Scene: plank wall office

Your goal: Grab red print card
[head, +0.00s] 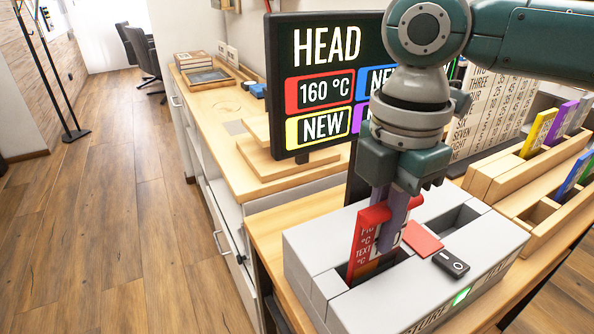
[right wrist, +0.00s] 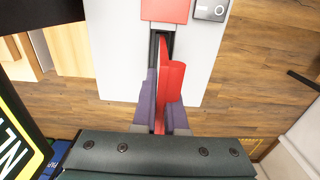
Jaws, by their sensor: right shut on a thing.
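The red print card (head: 364,243) stands upright at the left slot of the white box (head: 312,250); its lower end is inside the slot opening. My right gripper (head: 391,215) points down from above and is shut on the red card's top part. In the right wrist view the purple-grey fingers (right wrist: 158,100) sit on both sides of the red card (right wrist: 173,80). How deep the card reaches is hidden by the box. My left gripper is not in view.
The box also has a flat red square (head: 423,239), a black switch (head: 451,263), a green light and an empty right slot. A wooden rack (head: 512,180) with yellow, purple and blue cards stands at right. A dark screen (head: 320,90) stands behind, close to my arm.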

